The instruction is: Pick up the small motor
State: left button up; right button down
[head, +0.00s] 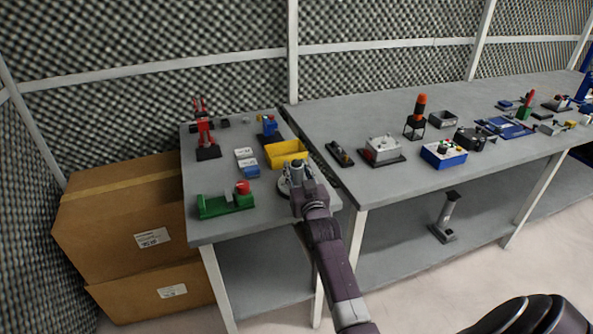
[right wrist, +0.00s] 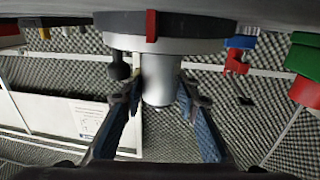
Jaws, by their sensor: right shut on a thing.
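The small motor looks to be the silver cylinder (right wrist: 158,80) on a wide round base with a red mark, seen in the right wrist view, which is upside down. In the head view its round base (head: 284,190) shows at the front right of the small grey table, partly hidden by my right gripper (head: 297,178). My right gripper (right wrist: 158,100) is shut on the cylinder, one blue-padded finger on each side. The base appears to be on or very near the tabletop; I cannot tell which. My left gripper is not in view.
A yellow bin (head: 286,153) stands just behind the motor. A green fixture with a red knob (head: 226,202) is to the left, and a red figure-like stand (head: 205,135) is at the back. The longer table (head: 370,190) on the right holds several devices. Cardboard boxes (head: 120,225) stand at left.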

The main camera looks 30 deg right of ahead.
notch_tip(320, 180, up, 20)
jog(key=s+a+f+n+y, duration=0.2)
jog(key=s+a+f+y, duration=0.1)
jog(key=s+a+f, duration=0.75)
jog(key=s+a+f+n+t+y, duration=0.1)
jog(key=s+a+f+n+y, duration=0.15)
jog(key=s+a, duration=1.15)
notch_tip(320, 180, up, 13)
jog(key=m+g+h, duration=0.1)
jog(key=m+h, duration=0.4)
jog(key=h, duration=0.1)
send_over(297, 162)
jog(key=shift+n+y+p, duration=0.25)
jog(key=shift+p, duration=0.05)
notch_tip(297, 162, down, 20)
jog(key=shift+r, duration=0.25)
